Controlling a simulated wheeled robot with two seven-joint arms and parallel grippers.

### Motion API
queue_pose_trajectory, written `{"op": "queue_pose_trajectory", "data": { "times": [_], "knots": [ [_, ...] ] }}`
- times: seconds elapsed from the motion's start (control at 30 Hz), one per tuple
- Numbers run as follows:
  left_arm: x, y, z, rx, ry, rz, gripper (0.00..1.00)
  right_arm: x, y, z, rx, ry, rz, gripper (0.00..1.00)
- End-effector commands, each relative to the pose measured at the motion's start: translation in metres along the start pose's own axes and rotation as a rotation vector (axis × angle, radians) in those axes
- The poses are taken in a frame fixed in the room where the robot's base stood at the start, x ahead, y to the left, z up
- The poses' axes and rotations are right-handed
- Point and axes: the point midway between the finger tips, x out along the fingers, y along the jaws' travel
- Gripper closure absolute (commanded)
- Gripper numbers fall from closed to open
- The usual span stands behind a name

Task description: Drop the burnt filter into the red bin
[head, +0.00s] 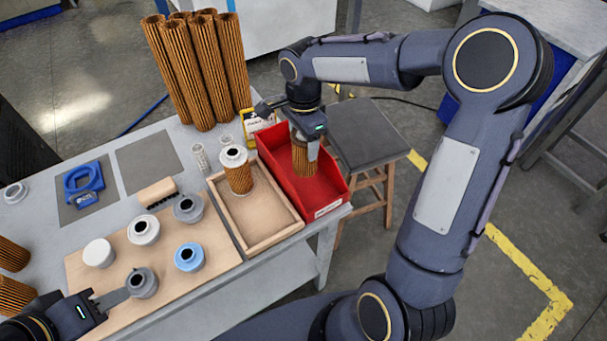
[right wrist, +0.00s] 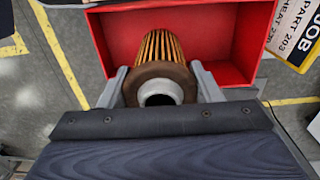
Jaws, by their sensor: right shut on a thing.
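The burnt filter (head: 304,162) has brown pleats, and its scorched brown end cap with a grey ring (right wrist: 160,88) faces the right wrist camera. My right gripper (head: 306,138) is shut on it from above, with one finger on each side of the cap in the right wrist view (right wrist: 160,92). The filter hangs upright within the outline of the red bin (head: 336,186), whose red walls also show in the right wrist view (right wrist: 110,40). I cannot tell whether its lower end touches the bin floor. My left gripper (head: 118,296) is low at the left, its fingers by a grey cap (head: 141,283).
A wooden tray (head: 272,232) with a white-capped filter (head: 236,170) stands left of the bin. Several caps sit on a wooden board (head: 215,245). Tall brown filter tubes (head: 200,70) stand behind. A yellow job card (head: 256,124) is at the bin's back left. A stool (head: 372,135) stands right.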

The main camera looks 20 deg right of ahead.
Motion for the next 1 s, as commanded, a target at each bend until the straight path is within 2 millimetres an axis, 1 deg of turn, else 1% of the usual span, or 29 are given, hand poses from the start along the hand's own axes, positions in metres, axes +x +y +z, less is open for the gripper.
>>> {"op": "queue_pose_trajectory", "data": {
  "times": [0.03,0.1,0.4,0.43,0.6,0.87,0.97,1.0],
  "knots": [
    [0.006,-0.003,0.003,0.000,0.000,0.000,0.64,0.009,0.000,0.000,0.000,0.000,0.001,0.75],
    [0.008,-0.004,0.004,0.000,0.000,0.000,0.64,0.012,0.000,0.000,0.001,0.000,0.000,0.75],
    [0.007,-0.003,0.004,0.000,0.000,0.000,0.64,0.013,0.000,0.000,0.001,0.000,0.000,0.75],
    [0.007,-0.003,0.004,0.000,0.000,0.000,0.64,0.013,0.000,0.000,0.001,0.000,0.000,0.38],
    [0.007,-0.003,0.004,0.000,0.000,0.000,0.64,0.013,0.000,0.000,0.001,0.000,0.000,0.16],
    [0.008,-0.004,0.004,0.000,0.000,0.000,0.64,0.012,0.000,0.000,0.001,0.000,0.000,0.16],
    [0.008,-0.004,0.004,0.000,0.000,0.000,0.64,0.005,-0.001,0.000,0.001,0.001,-0.003,0.16],
    [0.008,-0.004,0.004,0.000,0.000,0.000,0.64,0.000,-0.001,0.000,0.001,0.001,-0.004,0.16]
  ]
}}
